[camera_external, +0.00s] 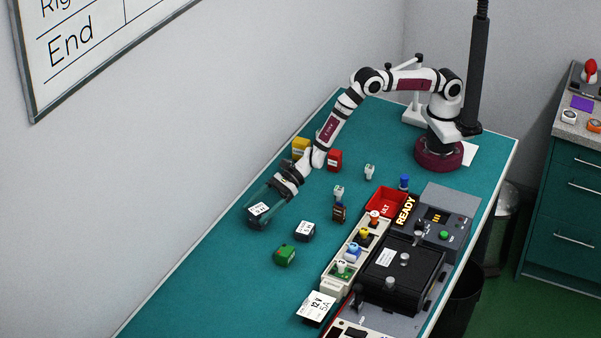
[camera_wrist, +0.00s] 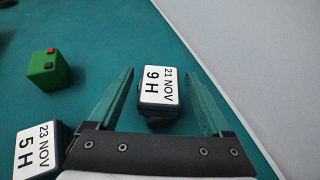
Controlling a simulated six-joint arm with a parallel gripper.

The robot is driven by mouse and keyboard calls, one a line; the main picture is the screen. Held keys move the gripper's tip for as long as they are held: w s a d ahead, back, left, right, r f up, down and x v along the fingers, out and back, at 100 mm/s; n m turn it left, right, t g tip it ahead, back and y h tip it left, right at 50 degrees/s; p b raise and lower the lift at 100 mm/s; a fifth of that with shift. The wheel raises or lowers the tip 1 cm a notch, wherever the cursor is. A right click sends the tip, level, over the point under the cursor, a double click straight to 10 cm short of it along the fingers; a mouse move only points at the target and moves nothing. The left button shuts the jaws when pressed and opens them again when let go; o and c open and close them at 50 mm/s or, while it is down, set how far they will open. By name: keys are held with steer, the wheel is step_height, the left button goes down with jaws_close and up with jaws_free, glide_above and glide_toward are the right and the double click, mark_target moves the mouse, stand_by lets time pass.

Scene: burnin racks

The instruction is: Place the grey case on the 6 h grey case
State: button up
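A grey case (camera_wrist: 159,112) with a white label reading 21 NOV and what looks like 9 H or 6 H lies between the fingers of my gripper (camera_wrist: 165,85) in the wrist view. Gaps show on both sides, so the gripper is open around it. This case (camera_external: 257,223) also shows at the gripper's end (camera_external: 262,203) in the external view, partly covered by the fingers. A second grey case (camera_wrist: 38,148), labelled 23 NOV 5 H, stands apart at the wrist view's lower left. It also stands on the table in the external view (camera_external: 304,236).
A green block (camera_external: 285,255) stands near the second case. Yellow (camera_external: 299,147) and red (camera_external: 334,160) blocks are by the forearm. Small components, a red tray (camera_external: 386,202) and a black test unit (camera_external: 402,270) fill the right side. A wall borders the table on the left.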

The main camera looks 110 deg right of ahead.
steer(key=shift+s+r, duration=0.1)
steer(key=shift+r, duration=0.15)
steer(key=v, duration=1.2)
steer(key=s+a+r+n+g+y, duration=0.1)
steer(key=s+a+r+n+y, duration=0.25)
steer(key=r, duration=0.25)
steer(key=s+a+r+n+g+y, duration=0.1)
steer(key=s+a+r+n+y, duration=0.1)
steer(key=a+r+n, duration=0.3)
steer(key=s+a+r+n+g+y, duration=0.1)
steer(key=s+r+n+g, duration=0.35)
steer(key=s, duration=0.45)
steer(key=s+a+r+n+g, duration=0.1)
steer(key=s+r+n+g, duration=0.3)
steer(key=s, duration=0.5)
steer(key=s+d+f+n+g+h, duration=0.1)
steer(key=s+d+n+h, duration=0.3)
steer(key=s+d, duration=0.4)
steer(key=s+d+f+n+g+h, duration=0.1)
steer(key=s+d+f+n+h, duration=0.3)
steer(key=s+d, duration=0.4)
steer(key=s+n+h, duration=0.1)
steer(key=s, duration=0.1)
steer(key=shift+s+d+f+h, duration=0.25)
steer(key=shift+s+d+h, duration=0.05)
steer(key=shift+d+h, duration=0.1)
